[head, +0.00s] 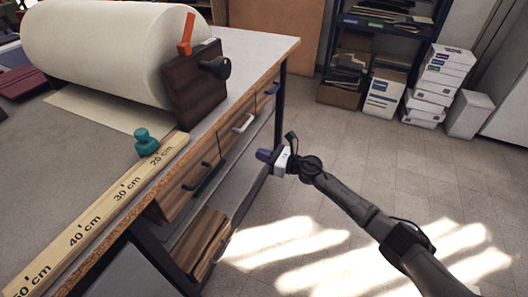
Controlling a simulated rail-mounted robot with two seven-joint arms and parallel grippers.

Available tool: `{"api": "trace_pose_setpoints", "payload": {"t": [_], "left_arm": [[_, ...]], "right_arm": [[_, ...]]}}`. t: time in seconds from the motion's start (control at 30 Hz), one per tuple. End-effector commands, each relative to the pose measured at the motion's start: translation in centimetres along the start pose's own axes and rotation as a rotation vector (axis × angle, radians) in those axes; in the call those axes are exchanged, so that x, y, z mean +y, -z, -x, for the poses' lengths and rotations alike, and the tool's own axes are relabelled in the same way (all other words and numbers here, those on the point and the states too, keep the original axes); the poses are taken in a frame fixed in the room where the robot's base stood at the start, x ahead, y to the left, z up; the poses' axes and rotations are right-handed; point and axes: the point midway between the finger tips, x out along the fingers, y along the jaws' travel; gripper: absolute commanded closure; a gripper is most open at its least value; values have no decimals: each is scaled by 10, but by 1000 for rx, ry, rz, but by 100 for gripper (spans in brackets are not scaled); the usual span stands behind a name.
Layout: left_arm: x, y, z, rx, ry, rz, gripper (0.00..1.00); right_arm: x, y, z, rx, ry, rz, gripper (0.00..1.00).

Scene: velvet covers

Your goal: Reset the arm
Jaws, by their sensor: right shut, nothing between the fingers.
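My right arm comes in from the lower right, and its gripper (266,155) is shut and empty. It hangs in the air over the floor, just right of the workbench and apart from it. My left gripper is not in the head view.
The workbench (75,160) fills the left, with drawers (190,180) and handles facing right. On it are a large white roll (105,50), a dark wooden block (195,95), a wooden ruler (95,220) and a teal knob (147,143). Boxes (430,85) stand at the back; the right floor is clear.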

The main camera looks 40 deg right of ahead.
Motion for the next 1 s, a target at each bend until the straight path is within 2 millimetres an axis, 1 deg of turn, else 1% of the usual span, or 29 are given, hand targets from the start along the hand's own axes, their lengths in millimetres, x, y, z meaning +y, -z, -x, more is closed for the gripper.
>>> {"api": "trace_pose_setpoints", "payload": {"t": [0.1,0.3,0.4,0.47,0.57,0.63,0.73,0.8,0.87,0.93,1.0], "left_arm": [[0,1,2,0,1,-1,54],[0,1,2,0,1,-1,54],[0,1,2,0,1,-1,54],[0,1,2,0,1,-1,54],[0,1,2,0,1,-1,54],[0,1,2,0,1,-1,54],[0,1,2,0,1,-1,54],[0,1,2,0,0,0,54],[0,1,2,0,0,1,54],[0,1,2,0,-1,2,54],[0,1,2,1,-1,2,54]], "right_arm": [[0,-1,6,0,-1,1,100],[0,0,8,-1,0,-11,100],[-1,0,8,-1,4,-75,100],[-7,-2,8,-11,42,-150,100],[-32,-7,11,-75,192,-340,100],[-54,-12,17,-157,317,-507,100],[-72,-31,27,-322,463,-758,100],[-79,-47,35,-455,543,-938,100],[-81,-61,44,-573,598,-1094,100],[-78,-76,53,-709,650,-1280,100],[-66,-89,61,-837,688,-1480,100]]}}
